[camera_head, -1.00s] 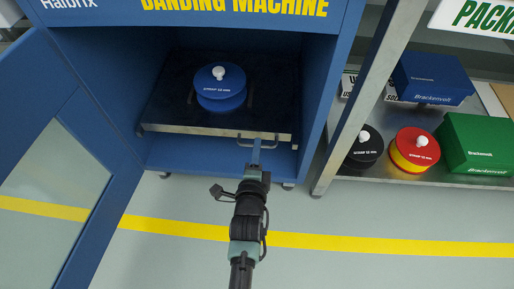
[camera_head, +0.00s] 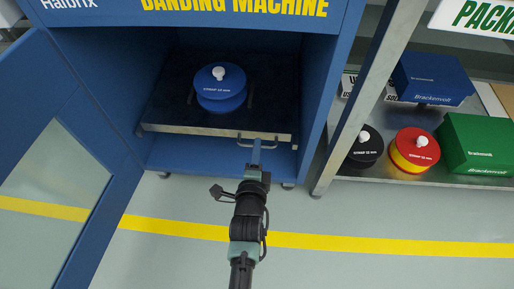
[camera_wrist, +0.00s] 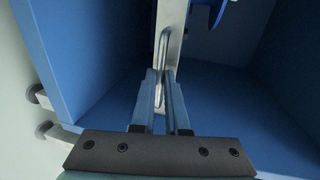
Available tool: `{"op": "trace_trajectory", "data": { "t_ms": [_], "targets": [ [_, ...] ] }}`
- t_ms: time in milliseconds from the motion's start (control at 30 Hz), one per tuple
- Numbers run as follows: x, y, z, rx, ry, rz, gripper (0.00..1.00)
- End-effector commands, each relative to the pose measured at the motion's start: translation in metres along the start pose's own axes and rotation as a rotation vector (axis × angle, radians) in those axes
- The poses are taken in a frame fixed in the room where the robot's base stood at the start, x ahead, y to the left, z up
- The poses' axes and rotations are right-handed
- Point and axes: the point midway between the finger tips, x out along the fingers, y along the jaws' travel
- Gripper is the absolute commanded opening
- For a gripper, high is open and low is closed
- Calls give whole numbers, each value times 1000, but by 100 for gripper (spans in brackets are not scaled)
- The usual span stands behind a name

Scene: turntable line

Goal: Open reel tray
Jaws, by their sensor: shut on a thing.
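The reel tray (camera_head: 215,131) is a dark flat tray with a metal front edge inside the blue banding machine. A blue reel (camera_head: 220,88) with a white knob sits on it. A metal loop handle (camera_head: 245,142) is at the right part of the tray's front; it also shows in the wrist view (camera_wrist: 164,50). My gripper (camera_head: 257,146) is at that handle, and in the wrist view its two fingers (camera_wrist: 160,85) are shut on it. The fingers partly cover the handle. The tray's front edge lies about at the cabinet opening.
The machine's blue door (camera_head: 60,150) with a window stands open at the left. A shelf (camera_head: 430,179) at the right holds a black reel (camera_head: 365,147), a red and yellow reel (camera_head: 413,150) and a green box (camera_head: 478,145). The floor in front is clear.

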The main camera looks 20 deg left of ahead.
Motion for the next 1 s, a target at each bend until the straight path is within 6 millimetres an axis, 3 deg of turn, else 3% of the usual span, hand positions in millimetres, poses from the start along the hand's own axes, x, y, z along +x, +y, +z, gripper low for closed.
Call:
{"op": "trace_trajectory", "data": {
  "t_ms": [467,633,767,1000],
  "targets": [
    [0,0,0,0,0,1,0],
    [-9,-1,0,1,0,2,0],
    [-25,0,1,2,0,7,0],
    [-75,9,1,0,0,9,0]
  ]
}}
